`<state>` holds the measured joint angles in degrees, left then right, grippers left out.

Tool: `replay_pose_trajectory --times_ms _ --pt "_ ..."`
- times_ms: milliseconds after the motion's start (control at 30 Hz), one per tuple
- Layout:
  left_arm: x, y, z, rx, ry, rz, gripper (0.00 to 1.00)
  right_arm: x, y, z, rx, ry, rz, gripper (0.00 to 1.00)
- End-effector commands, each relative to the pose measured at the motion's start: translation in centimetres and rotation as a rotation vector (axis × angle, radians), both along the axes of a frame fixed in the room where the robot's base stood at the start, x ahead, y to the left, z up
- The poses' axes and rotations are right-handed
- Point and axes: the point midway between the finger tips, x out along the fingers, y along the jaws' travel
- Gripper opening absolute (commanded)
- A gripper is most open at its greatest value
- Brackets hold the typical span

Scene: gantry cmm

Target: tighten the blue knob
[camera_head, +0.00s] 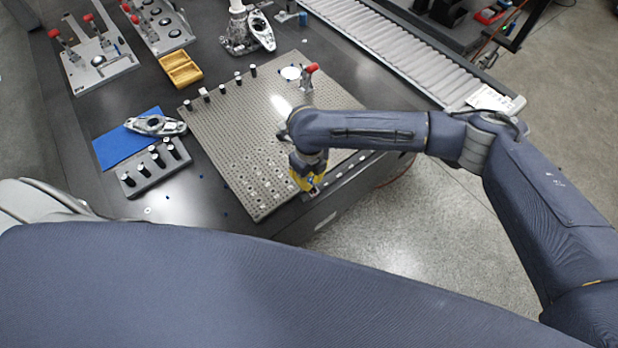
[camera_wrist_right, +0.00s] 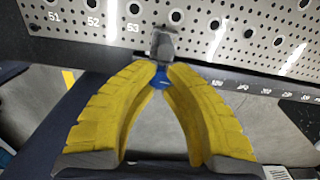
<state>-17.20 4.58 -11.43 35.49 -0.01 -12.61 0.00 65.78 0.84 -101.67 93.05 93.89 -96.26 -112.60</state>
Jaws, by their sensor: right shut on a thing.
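The blue knob (camera_wrist_right: 160,82) shows in the right wrist view between the tips of my right gripper (camera_wrist_right: 162,76). The gripper's yellow fingers close on it from both sides. A grey metal clamp part (camera_wrist_right: 163,42) stands just beyond the knob at the edge of the perforated plate (camera_wrist_right: 225,38). In the head view my right gripper (camera_head: 306,187) is at the plate's near right edge, and the knob is hidden there. My left gripper is not in view.
The perforated plate (camera_head: 215,150) lies on a dark table with several black-topped pins along its far left side. A red-handled clamp (camera_head: 309,78) stands on its far corner. A blue mat (camera_head: 115,148) and a pin block (camera_head: 150,178) lie left. A roller conveyor (camera_head: 400,50) runs behind.

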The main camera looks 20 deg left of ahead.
Motion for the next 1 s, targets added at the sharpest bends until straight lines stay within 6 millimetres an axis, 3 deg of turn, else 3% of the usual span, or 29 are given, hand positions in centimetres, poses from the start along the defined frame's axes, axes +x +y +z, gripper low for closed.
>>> replay_pose_trajectory --times_ms 200,600,967,1000 --pt "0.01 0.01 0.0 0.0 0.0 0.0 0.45 0.05 -0.04 0.01 -0.001 0.0 -0.019 0.0" --pt "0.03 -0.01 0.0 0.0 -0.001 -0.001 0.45 0.04 -0.05 0.01 -0.001 0.0 -0.288 0.0" --pt "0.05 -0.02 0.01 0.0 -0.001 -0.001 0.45 -0.01 -0.04 -0.03 -0.001 0.001 -0.308 0.0" --pt "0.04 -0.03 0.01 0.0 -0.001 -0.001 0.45 -0.01 -0.04 -0.03 -0.001 0.001 -0.308 0.13"
